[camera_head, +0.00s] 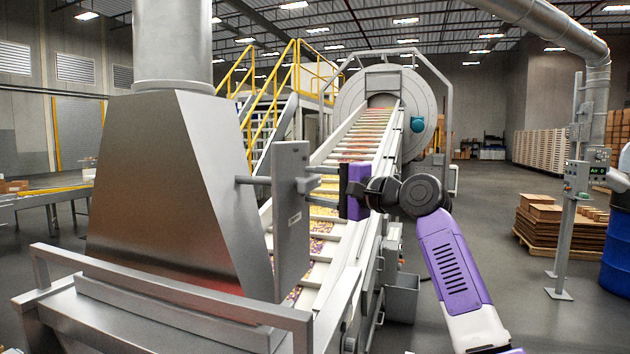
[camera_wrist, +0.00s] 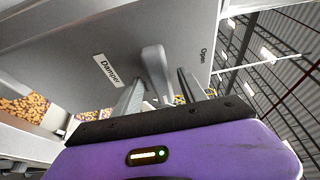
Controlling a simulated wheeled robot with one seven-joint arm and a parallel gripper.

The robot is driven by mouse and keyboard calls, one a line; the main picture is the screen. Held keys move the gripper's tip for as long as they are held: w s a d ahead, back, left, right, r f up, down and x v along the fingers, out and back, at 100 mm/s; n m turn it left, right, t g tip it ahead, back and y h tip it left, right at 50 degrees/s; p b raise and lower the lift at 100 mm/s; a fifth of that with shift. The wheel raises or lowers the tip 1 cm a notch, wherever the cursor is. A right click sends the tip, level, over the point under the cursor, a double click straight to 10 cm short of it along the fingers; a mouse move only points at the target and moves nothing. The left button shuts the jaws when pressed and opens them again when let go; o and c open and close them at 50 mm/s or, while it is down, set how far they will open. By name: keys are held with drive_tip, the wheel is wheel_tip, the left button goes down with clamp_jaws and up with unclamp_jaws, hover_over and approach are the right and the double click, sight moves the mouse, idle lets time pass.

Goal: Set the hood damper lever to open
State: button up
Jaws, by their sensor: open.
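The damper plate (camera_head: 291,225) is a grey upright panel beside the steel hood (camera_head: 160,200). Its lever (camera_head: 307,184) is a short grey handle sticking out from the plate's face. In the wrist view the lever (camera_wrist: 153,65) rises in front of the plate (camera_wrist: 70,45), between a "Damper" label (camera_wrist: 107,70) and the word "Open" (camera_wrist: 204,55). My gripper (camera_head: 325,181) is at the lever, reaching in from the right. In the wrist view my gripper (camera_wrist: 160,84) has its fingers apart, one on each side of the lever. Contact with it cannot be told.
The conveyor (camera_head: 325,235) carrying candy runs behind the plate up to the round drum (camera_head: 420,95). A rail (camera_head: 170,297) crosses in front of the hood. A control post (camera_head: 567,230) and stacked cartons (camera_head: 550,230) stand at right. Floor between them is clear.

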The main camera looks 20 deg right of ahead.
drive_tip(key=shift+w+a, duration=0.1)
drive_tip(key=shift+w, duration=0.15)
clamp_jaws()
